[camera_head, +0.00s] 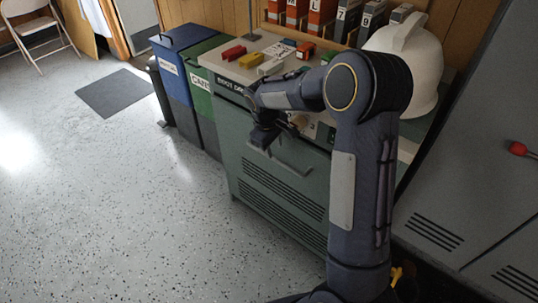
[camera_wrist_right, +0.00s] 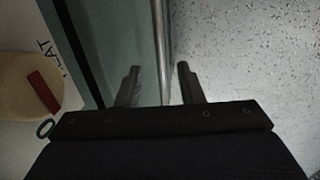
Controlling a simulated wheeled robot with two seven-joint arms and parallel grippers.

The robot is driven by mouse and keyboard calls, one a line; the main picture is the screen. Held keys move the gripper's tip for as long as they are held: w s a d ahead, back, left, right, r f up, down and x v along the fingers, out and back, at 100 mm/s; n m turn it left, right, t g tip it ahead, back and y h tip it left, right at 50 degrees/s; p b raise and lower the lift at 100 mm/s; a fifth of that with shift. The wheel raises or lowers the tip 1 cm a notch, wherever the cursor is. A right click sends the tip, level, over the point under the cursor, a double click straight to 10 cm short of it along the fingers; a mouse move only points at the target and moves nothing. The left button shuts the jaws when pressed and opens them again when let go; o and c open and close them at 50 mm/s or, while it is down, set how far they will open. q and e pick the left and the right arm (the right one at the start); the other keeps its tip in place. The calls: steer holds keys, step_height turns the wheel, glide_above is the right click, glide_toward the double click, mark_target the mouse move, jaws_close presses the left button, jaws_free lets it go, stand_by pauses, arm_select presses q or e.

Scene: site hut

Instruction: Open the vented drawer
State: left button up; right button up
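The vented drawer (camera_head: 282,188) is a grey-green cabinet front with several rows of dark slots, and it looks closed. Its handle (camera_head: 290,163) is a grey bar near the top of that front. My right gripper (camera_head: 264,137) is at the upper part of the front, by the left end of the handle. In the right wrist view my right gripper (camera_wrist_right: 158,84) has its fingers apart. The handle bar (camera_wrist_right: 160,42) runs between the fingertips, with a gap on each side. The arm hides part of the cabinet's right side. My left gripper is not in view.
The cabinet top (camera_head: 232,68) carries red and yellow blocks and a white helmet (camera_head: 416,62). A blue bin (camera_head: 177,78) and a green bin (camera_head: 203,97) stand left of the cabinet. The speckled floor (camera_head: 130,200) in front is clear. Grey lockers (camera_head: 480,130) stand right.

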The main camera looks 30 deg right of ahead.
mark_target(275, 158)
steer(key=f, duration=0.2)
steer(key=d+f, duration=0.1)
steer(key=f, duration=0.2)
steer(key=shift+w+b, duration=0.15)
steer(key=shift+b, duration=0.15)
steer(key=shift+r, duration=0.1)
jaws_close()
